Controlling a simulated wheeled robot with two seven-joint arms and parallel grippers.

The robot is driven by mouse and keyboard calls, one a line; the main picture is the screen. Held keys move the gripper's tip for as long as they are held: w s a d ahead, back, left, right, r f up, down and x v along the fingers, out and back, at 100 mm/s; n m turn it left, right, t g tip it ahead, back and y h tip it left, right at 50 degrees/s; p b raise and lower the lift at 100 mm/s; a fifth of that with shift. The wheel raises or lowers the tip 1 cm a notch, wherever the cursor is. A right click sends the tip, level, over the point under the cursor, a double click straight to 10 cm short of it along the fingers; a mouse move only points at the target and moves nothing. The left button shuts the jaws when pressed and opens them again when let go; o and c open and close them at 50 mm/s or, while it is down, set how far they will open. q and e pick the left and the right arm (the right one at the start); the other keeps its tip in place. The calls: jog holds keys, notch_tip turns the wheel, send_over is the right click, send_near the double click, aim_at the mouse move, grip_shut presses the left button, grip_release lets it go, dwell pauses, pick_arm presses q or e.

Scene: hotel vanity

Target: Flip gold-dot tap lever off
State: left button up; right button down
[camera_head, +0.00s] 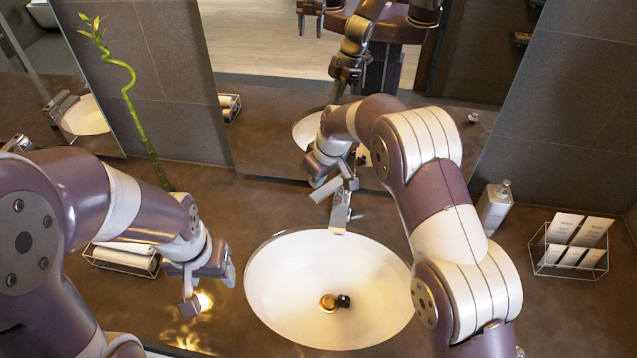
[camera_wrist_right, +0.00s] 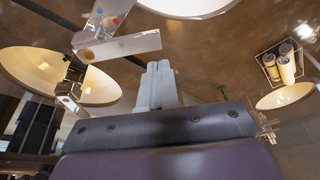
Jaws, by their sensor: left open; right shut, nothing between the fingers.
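The chrome tap (camera_head: 340,212) stands at the back rim of the white basin (camera_head: 328,262) in the head view. In the right wrist view, its flat metal lever (camera_wrist_right: 128,45) has a gold dot (camera_wrist_right: 88,54) at its left end. Red and blue dots show on the metal piece above it. My right gripper (camera_head: 325,188) is shut and empty beside the tap. In the right wrist view, its fingertips (camera_wrist_right: 158,66) are just below the lever's right end; I cannot tell whether they touch. My left gripper (camera_head: 208,290) is open and empty, left of the basin.
A wire basket of rolled towels (camera_head: 124,258) stands behind the left gripper, near a green bamboo stem (camera_head: 134,110). A dispenser bottle (camera_head: 494,207) and a wire rack of packets (camera_head: 568,245) stand right. The mirror behind reflects the counter and my arms.

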pick_arm(q)
notch_tip(320, 180, down, 4)
jog(key=b, duration=0.2)
jog(key=shift+s+d+b, duration=0.1)
jog(key=shift+s+b, duration=0.05)
jog(key=shift+b, duration=0.2)
pick_arm(e)
jog(key=s+r, duration=0.3)
jog(key=r, duration=0.5)
jog(key=shift+s, duration=0.3)
jog(key=shift+r, duration=0.1)
